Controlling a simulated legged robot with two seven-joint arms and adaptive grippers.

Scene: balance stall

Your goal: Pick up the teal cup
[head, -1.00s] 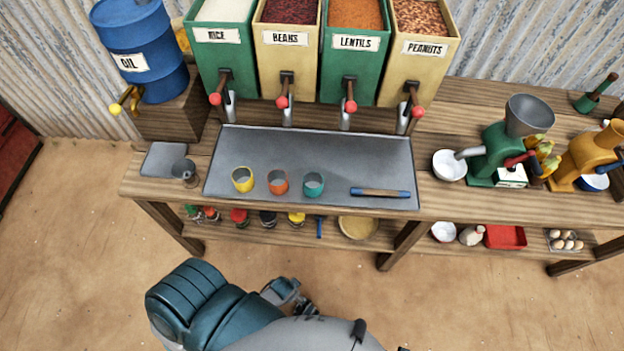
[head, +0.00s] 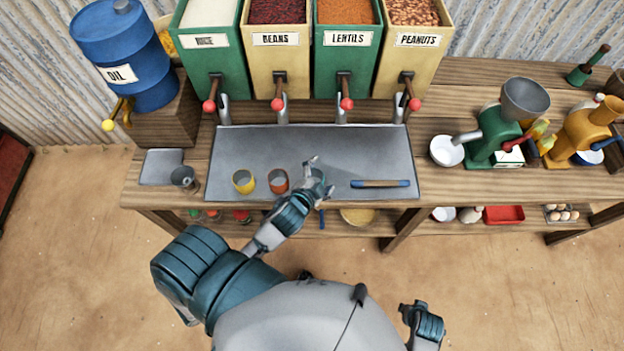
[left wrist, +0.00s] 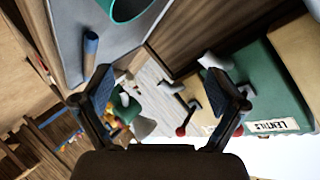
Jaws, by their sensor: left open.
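The teal cup (left wrist: 127,9) shows at the top edge of the left wrist view, cut off by the frame, with its open mouth visible. In the head view it is largely hidden behind my left gripper, at the right end of a row of three cups. My left gripper (head: 319,178) is open over that spot at the front of the grey tray. In the left wrist view the spread jaws (left wrist: 160,78) have no cup between them. I cannot tell whether a finger touches the cup. A part of my right arm shows at the lower right of the head view.
A blue-ended bar (head: 380,184) lies to the right. Dispensers with red-knobbed levers stand behind. The tray's middle is clear.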

